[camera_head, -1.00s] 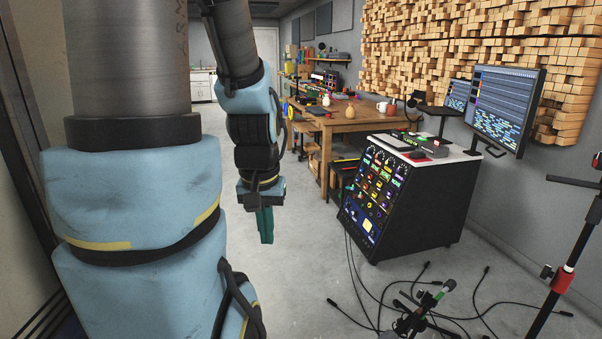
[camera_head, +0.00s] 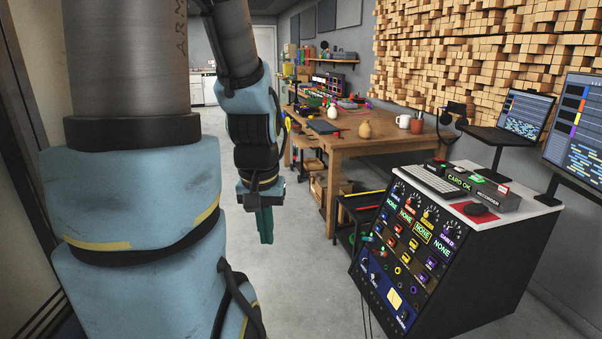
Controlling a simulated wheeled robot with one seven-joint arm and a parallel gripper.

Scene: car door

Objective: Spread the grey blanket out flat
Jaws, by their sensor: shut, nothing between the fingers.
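No grey blanket shows in the head view. My gripper (camera_head: 264,226) hangs from my arm left of the picture's middle, with its teal fingers pointing down. It is shut and empty, over the bare grey floor. My arm hides part of the left side of the room.
A black rack console (camera_head: 425,255) with a white top stands close on the right. Behind it is a wooden table (camera_head: 372,142) with mugs, a vase and tools. A black cart (camera_head: 358,218) stands between them. Grey floor (camera_head: 210,215) is open ahead on the left.

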